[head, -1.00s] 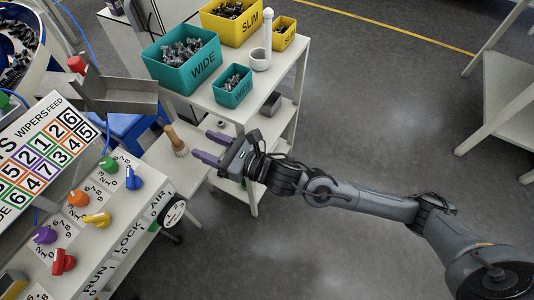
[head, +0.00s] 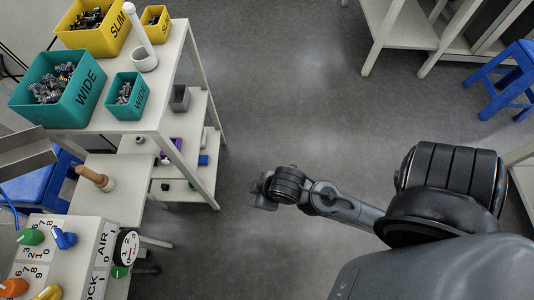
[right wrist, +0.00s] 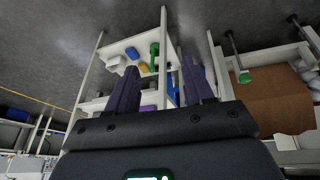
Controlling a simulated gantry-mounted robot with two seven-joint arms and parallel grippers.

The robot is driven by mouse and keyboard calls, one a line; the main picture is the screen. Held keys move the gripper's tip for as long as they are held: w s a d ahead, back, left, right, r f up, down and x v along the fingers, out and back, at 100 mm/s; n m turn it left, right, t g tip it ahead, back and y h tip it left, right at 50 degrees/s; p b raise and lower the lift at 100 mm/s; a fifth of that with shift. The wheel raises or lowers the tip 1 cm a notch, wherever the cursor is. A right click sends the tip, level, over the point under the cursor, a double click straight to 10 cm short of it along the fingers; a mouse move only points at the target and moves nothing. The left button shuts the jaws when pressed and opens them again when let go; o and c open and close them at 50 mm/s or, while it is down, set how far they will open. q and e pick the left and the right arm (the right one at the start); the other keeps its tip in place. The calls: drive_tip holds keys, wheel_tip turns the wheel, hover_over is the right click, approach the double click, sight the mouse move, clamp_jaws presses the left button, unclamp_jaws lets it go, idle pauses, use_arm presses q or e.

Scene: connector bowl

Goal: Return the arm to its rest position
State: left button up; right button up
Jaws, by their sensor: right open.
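My right arm comes in from the lower right of the head view. Its gripper (head: 262,196) hangs over bare grey floor, to the right of the white shelf cart and apart from it. In the right wrist view both dark purple fingers of this gripper (right wrist: 160,66) stand apart with nothing between them. In the head view the fingers are small and mostly hidden by the wrist. My left gripper is in neither view.
The white cart (head: 160,108) at upper left carries teal bins (head: 92,97) and yellow bins. A blue stool (head: 508,78) is at far right. The floor (head: 280,100) between is open.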

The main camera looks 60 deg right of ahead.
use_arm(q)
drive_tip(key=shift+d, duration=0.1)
use_arm(e)
drive_tip(key=shift+s+d+f+m+g, duration=0.15)
drive_tip(key=shift+s+d+m+g, duration=0.1)
drive_tip(key=shift+s+m, duration=0.3)
drive_tip(key=shift+s+d+f+m+g, duration=0.2)
drive_tip(key=shift+s+m, duration=0.15)
drive_tip(key=shift+s, duration=0.25)
drive_tip(key=shift+r, duration=0.1)
use_arm(q)
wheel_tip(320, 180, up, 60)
drive_tip(key=p, duration=5.9)
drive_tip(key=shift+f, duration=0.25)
use_arm(e)
wheel_tip(320, 180, up, 59)
drive_tip(key=shift+r, duration=0.2)
